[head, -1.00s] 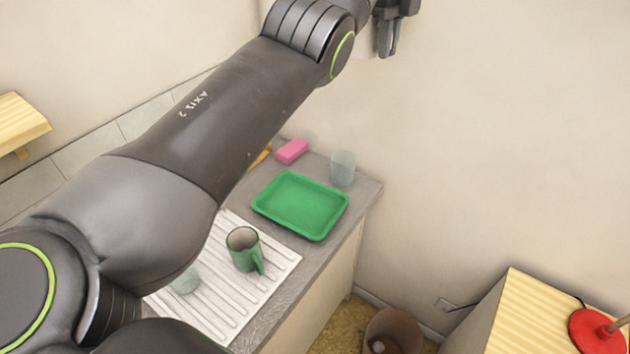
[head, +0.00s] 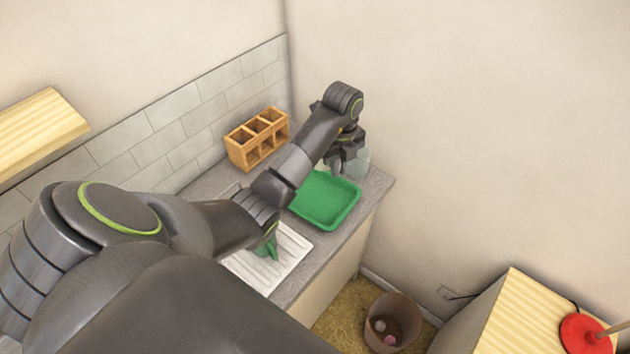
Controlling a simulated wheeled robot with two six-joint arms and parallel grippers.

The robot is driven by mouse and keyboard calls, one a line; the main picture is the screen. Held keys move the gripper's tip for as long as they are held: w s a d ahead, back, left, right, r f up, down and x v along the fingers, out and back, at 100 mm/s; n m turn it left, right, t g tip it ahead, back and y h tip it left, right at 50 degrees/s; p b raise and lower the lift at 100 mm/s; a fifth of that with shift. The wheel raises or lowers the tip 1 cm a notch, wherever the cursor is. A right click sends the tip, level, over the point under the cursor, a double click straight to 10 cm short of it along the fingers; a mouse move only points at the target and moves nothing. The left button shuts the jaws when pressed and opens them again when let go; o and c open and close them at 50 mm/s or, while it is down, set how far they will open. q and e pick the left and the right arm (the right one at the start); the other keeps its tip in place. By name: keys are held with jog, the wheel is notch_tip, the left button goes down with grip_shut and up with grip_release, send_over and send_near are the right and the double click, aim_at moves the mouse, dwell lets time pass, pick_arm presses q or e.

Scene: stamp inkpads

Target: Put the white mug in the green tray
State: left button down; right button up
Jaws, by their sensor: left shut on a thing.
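I see no white mug. The green tray (head: 323,202) lies on the counter and looks empty where it shows; my left arm covers its left edge. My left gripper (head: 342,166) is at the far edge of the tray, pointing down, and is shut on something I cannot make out. A clear glass (head: 363,160) shows right beside its fingers; I cannot tell whether it is the thing held. A green mug (head: 270,246) is on the white drying rack (head: 291,249), mostly behind my left arm. My right gripper is not in view.
A wooden box with compartments (head: 257,140) stands against the tiled wall. A brown bin (head: 391,322) is on the floor past the counter's right edge. A wooden cabinet (head: 508,318) with a red plunger (head: 585,334) is at the lower right.

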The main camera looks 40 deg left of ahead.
pick_arm(q)
jog(key=s, duration=0.3)
jog(key=b, duration=0.6)
send_over(327, 213)
notch_tip(327, 213, down, 7)
jog(key=shift+f, duration=0.1)
jog(key=shift+f+b, duration=0.3)
jog(key=shift+f, duration=0.9)
jog(key=shift+f+p, duration=0.35)
jog(key=shift+f, duration=0.5)
jog(key=shift+f, duration=0.1)
